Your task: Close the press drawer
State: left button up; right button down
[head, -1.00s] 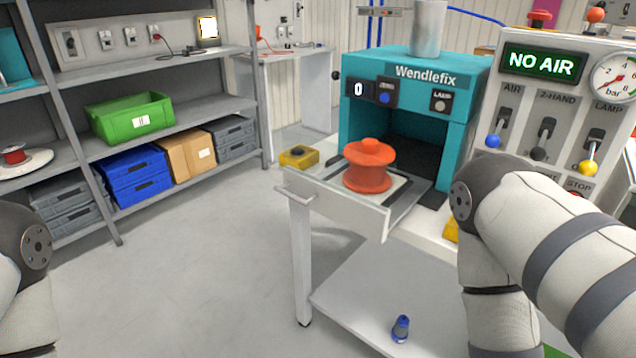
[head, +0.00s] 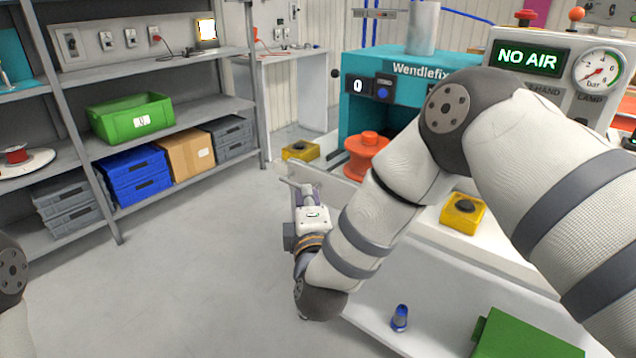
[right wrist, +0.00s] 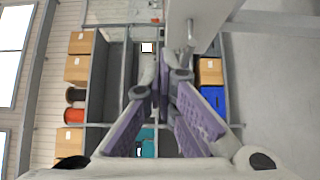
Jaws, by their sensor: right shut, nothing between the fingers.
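The press (head: 400,62) is a teal box marked Wendlefix. Its white drawer (head: 330,182) is pulled out, with an orange reel (head: 364,160) standing on it. My right arm hides much of the drawer and the press opening. My right gripper (head: 306,192) is by the drawer front, near its bar handle (head: 288,182). In the right wrist view the shut, empty fingers (right wrist: 172,78) point toward the pale drawer front (right wrist: 198,15) and the handle (right wrist: 190,34). I cannot tell whether they touch. My left gripper is out of view; only part of the left arm shows.
A yellow button box (head: 300,151) sits left of the press, another (head: 463,212) at right. The control panel (head: 527,57) reads NO AIR. A blue-capped item (head: 400,318) and a green object (head: 530,335) are low down. Shelving (head: 180,128) stands left; the floor between is clear.

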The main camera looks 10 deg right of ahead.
aim_at(319, 182)
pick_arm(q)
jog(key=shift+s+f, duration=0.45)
pick_arm(e)
jog(key=w+d, duration=0.2)
jog(key=w, duration=0.1)
jog(key=w+d, duration=0.1)
jog(key=w, duration=0.1)
jog(key=shift+d+f, duration=0.15)
jog(key=shift+d, duration=0.05)
